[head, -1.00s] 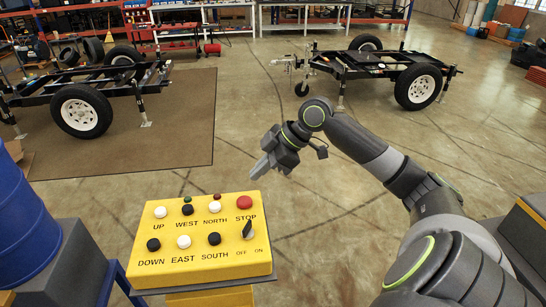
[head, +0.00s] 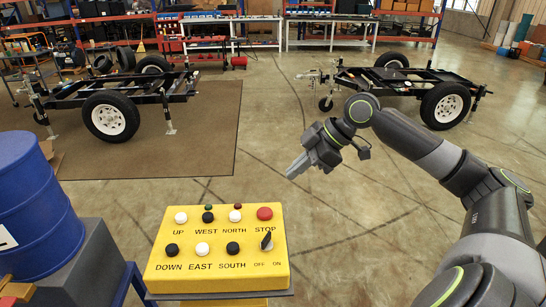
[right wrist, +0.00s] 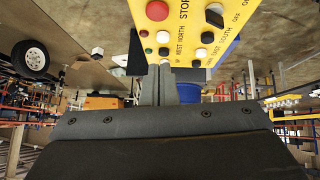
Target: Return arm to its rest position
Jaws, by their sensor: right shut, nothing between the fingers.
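My right arm comes in from the right in the head view. Its gripper (head: 297,167) hangs in the air beyond the upper right of the yellow control box, apart from it. The fingers are closed together and empty; they also show in the right wrist view (right wrist: 168,80). The yellow control box (head: 217,269) carries white and black buttons, a red STOP button (head: 265,213) and a black OFF/ON switch (head: 267,240). The switch knob stands close to upright. The box also shows in the right wrist view (right wrist: 185,22). My left gripper is not in view.
A blue barrel (head: 35,215) stands at the left on a grey block. Two black trailer frames stand behind, one at the left (head: 110,100) on a brown mat (head: 190,150), one at the right (head: 400,78). Shelves and benches line the back. The floor around my gripper is clear.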

